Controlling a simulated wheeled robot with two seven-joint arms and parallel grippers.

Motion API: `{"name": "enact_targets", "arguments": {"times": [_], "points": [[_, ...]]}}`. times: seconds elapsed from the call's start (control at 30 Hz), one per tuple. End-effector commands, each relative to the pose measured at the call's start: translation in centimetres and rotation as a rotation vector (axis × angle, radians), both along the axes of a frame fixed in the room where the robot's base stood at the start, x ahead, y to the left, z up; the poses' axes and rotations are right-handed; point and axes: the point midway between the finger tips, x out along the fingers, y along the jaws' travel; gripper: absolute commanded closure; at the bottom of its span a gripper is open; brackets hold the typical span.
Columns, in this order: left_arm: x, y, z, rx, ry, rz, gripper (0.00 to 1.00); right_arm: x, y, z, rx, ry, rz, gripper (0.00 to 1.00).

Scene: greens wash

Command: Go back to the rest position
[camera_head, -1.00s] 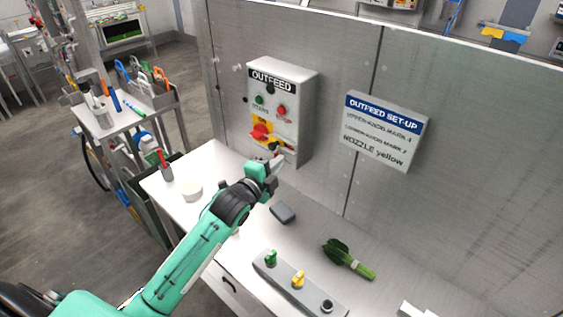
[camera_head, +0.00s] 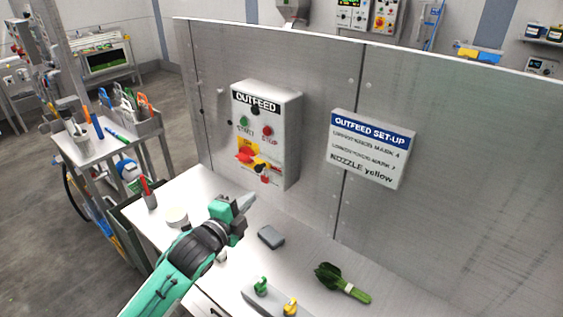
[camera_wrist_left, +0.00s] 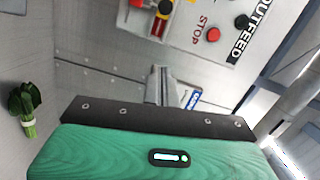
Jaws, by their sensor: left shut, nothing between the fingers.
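My left gripper (camera_head: 246,202) is shut and empty, held above the metal worktop (camera_head: 330,268) in the head view. It is in front of and below the OUTFEED control box (camera_head: 265,135) on the metal back wall, apart from it. In the left wrist view its closed fingers (camera_wrist_left: 158,84) point toward the wall, with the box's red STOP button (camera_wrist_left: 213,34) at the top. My right gripper is not in view.
On the worktop are a bunch of greens (camera_head: 342,284), a grey block (camera_head: 271,237), a rail (camera_head: 262,302) with green and yellow nozzles, a white round tub (camera_head: 177,217) and a red marker in a holder (camera_head: 149,195). A tool cart (camera_head: 90,150) stands left.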

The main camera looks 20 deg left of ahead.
Motion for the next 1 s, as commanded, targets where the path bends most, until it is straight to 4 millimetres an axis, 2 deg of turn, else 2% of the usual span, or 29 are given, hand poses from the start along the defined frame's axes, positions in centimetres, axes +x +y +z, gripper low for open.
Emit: {"name": "enact_targets", "arguments": {"times": [0.17,0.27,0.37,0.4,0.5,0.6,0.8,1.0], "points": [[-0.6,-0.2,-1.1,-0.035,0.047,0.011,1.0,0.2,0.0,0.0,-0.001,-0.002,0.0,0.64],[-2.5,-0.6,-4.1,-0.138,0.176,0.051,1.0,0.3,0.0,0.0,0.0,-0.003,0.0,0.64],[-6.0,-1.1,-8.4,-0.306,0.382,0.14,1.0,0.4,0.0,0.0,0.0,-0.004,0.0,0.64],[-7.9,-1.4,-10.2,-0.381,0.475,0.189,1.0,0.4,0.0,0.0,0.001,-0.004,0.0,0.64],[-12.6,-1.8,-14.0,-0.552,0.68,0.331,1.0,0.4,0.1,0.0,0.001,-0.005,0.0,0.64],[-16.9,-2.2,-16.5,-0.682,0.836,0.47,1.0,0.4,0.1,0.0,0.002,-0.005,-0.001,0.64],[-24.0,-2.8,-19.2,-0.858,1.045,0.718,1.0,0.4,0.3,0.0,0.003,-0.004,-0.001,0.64],[-30.3,-3.3,-20.4,-0.979,1.195,0.964,1.0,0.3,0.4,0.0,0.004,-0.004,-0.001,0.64]]}}
